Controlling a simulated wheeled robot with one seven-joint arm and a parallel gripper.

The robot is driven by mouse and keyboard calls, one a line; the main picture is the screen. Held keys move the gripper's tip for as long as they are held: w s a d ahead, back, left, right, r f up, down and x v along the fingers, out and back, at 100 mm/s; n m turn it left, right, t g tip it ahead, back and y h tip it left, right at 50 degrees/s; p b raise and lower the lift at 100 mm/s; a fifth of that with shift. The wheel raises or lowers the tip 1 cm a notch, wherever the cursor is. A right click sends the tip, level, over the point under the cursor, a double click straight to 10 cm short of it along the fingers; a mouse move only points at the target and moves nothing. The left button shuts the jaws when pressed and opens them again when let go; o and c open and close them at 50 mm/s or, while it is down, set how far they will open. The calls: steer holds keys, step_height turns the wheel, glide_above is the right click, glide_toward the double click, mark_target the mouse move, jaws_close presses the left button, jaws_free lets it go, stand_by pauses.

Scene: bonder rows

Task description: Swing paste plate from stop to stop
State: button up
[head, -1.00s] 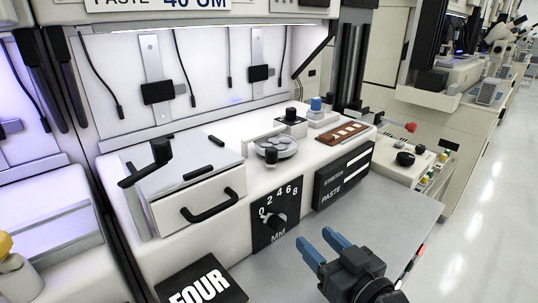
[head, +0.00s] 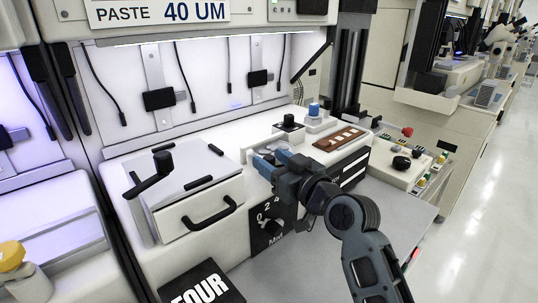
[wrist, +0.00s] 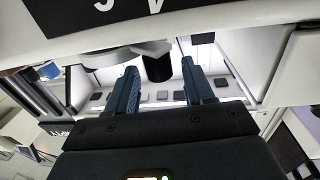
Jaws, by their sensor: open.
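The paste plate (wrist: 112,55), a round grey disc with an upright black knob (wrist: 158,69), shows in the wrist view, where the picture is upside down. The knob appears between the two blue fingers of my gripper (wrist: 159,72), with space on both sides. In the head view my gripper (head: 271,158) is over the plate's place on the white machine top and hides most of the plate and its knob. My gripper is open and holds nothing. I cannot tell how far down around the knob the fingers reach, or which stop the plate is at.
A lidded box with a black handle (head: 209,212) and a crank (head: 152,176) is to the left. Behind are a black knob (head: 289,122) and a blue-topped knob (head: 314,109); a brown strip (head: 340,137) lies right.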

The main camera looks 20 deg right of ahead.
steer(key=shift+x, duration=0.8)
steer(key=shift+c, duration=0.4)
jaws_close()
